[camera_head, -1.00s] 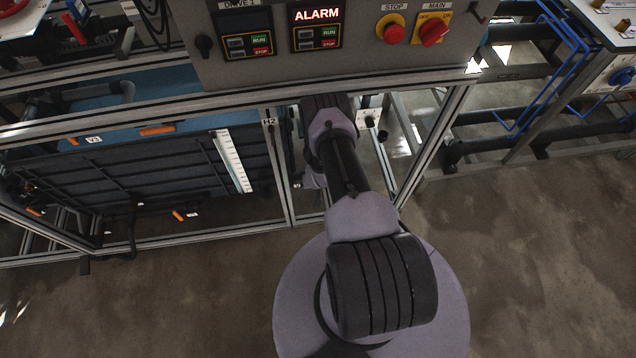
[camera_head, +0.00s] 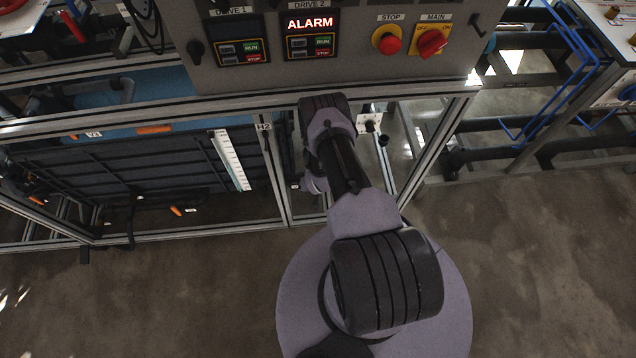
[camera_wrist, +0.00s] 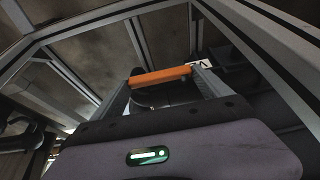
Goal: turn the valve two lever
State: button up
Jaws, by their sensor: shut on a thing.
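In the wrist view an orange lever handle (camera_wrist: 160,75) lies crosswise between the two fingers of my gripper (camera_wrist: 164,84). The gripper is shut on this handle, with a finger at each end. A small white tag (camera_wrist: 200,64) stands by its right end; its text is too small and tilted to read surely, so I cannot confirm the valve number. In the head view my arm reaches under the panel into the frame, and the gripper and held lever are hidden there.
Metal frame bars (camera_head: 275,180) surround the arm closely. A control panel (camera_head: 350,70) with a lit ALARM display (camera_head: 310,24) hangs above. Other orange handles (camera_head: 154,129) show at left, one by a V3 tag (camera_head: 94,134). Open floor (camera_head: 540,270) lies at lower right.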

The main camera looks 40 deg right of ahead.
jog(key=o, duration=1.9)
jog(key=p+v, duration=1.7)
jog(key=shift+s+a+r, duration=0.1)
jog(key=shift+r, duration=0.1)
